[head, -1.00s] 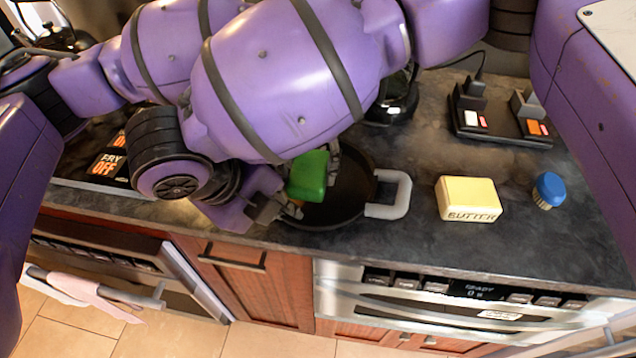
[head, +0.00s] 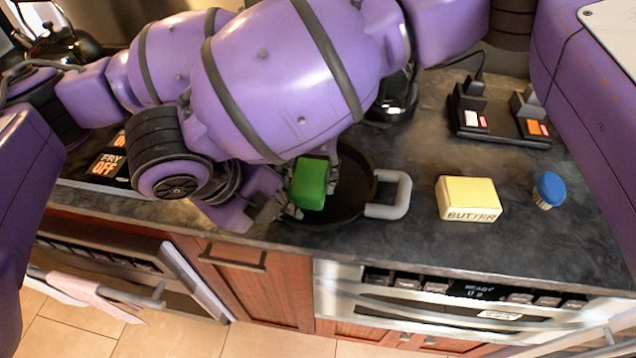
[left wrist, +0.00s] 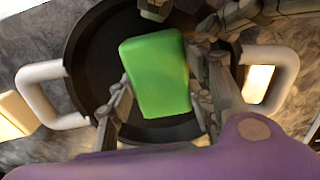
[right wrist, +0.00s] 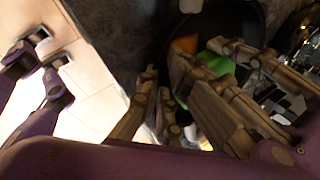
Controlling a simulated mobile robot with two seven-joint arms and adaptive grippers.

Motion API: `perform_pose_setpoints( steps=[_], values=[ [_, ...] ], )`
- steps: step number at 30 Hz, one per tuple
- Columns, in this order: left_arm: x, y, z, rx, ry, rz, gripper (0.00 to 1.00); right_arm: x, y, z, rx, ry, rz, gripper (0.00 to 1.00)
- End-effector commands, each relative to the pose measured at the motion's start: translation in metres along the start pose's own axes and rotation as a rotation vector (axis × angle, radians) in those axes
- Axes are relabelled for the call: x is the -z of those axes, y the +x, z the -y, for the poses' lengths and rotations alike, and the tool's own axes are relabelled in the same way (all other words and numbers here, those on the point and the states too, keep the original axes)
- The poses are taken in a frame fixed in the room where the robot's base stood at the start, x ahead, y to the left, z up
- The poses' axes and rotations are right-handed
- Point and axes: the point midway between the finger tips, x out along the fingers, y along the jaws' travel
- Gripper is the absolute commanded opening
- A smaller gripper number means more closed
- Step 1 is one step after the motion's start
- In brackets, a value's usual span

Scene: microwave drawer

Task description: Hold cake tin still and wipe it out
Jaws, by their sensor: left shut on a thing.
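The dark round cake tin (head: 352,190) stands on the counter with a pale handle on each side; both handles show in the left wrist view. A green sponge block (head: 309,183) is over the tin's inside, between the fingers of my left gripper (left wrist: 160,98), which is shut on it. Whether the sponge touches the tin's bottom is hidden. My right gripper (right wrist: 172,92) is at the tin's rim, near the handle that is on the right in the left wrist view. Its fingers overlap the rim, and I cannot tell if they are closed. An orange-brown patch shows inside the tin.
A butter block (head: 469,199) and a blue-topped cup-shaped item (head: 548,190) stand right of the tin. A dark plug strip (head: 502,125) lies behind them. A labelled panel (head: 106,166) is at the left. The counter's front edge runs close to the tin.

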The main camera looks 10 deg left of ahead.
Motion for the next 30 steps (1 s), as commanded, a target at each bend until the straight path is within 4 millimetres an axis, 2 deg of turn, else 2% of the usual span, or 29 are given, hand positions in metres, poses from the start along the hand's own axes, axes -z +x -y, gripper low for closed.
perform_pose_setpoints(
  steps=[30],
  values=[
    [0.0, 0.014, 0.0, 0.0, 0.0, 0.001, 0.0, 0.002, 0.002, -0.002, -0.003, -0.002, -0.004, 0.0]
  ],
)
